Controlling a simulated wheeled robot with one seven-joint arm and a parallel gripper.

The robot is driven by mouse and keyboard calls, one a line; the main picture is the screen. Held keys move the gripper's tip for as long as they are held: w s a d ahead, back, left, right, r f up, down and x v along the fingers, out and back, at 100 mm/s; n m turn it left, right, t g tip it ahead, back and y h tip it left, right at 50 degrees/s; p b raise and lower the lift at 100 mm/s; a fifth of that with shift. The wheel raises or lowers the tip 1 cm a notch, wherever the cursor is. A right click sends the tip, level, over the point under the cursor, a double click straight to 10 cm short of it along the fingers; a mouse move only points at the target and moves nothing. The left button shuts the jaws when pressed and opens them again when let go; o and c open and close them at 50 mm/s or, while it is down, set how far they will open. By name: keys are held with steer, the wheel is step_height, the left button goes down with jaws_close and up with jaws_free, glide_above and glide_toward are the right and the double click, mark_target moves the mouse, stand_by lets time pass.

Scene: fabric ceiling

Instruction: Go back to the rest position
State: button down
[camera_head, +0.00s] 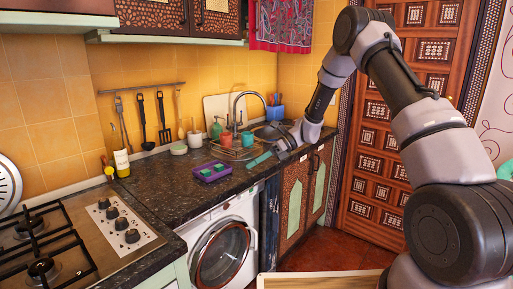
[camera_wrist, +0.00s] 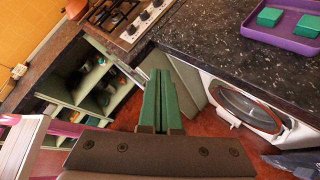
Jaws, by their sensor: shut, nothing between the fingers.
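My gripper (camera_head: 259,160) has green fingers and hangs at the front edge of the dark counter, right of the purple tray. In the wrist view my gripper (camera_wrist: 161,88) has its two green fingers together with nothing between them. My arm reaches in from the right side of the head view, bent high at the elbow and down toward the counter.
A purple tray (camera_wrist: 272,39) with green blocks (camera_wrist: 270,17) lies on the counter (camera_head: 158,187). The washing machine (camera_head: 222,250) stands below. The stove (camera_head: 75,240) is at left. An open cabinet (camera_wrist: 95,85) shows shelves with items. The sink area (camera_head: 240,150) holds cups.

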steer(key=s+d+r+n+t+h, duration=0.25)
steer(key=s+d+r+n, duration=0.35)
steer(key=r, duration=0.4)
steer(key=s+d+r+n+t+h, duration=0.25)
steer(key=s+d+r, duration=0.35)
steer(key=r, duration=0.4)
steer(key=s+d+r+n+t+h, duration=0.2)
steer(key=s+d+r+n+t, duration=0.1)
steer(key=s+d, duration=0.4)
steer(key=s+d+r+n+t+h, duration=0.3)
steer(key=s+d+r+n, duration=0.1)
steer(key=s+d+n, duration=0.1)
steer(key=shift+s+d+r, duration=0.25)
steer(key=shift+s+d, duration=0.6)
steer(key=shift+s, duration=0.35)
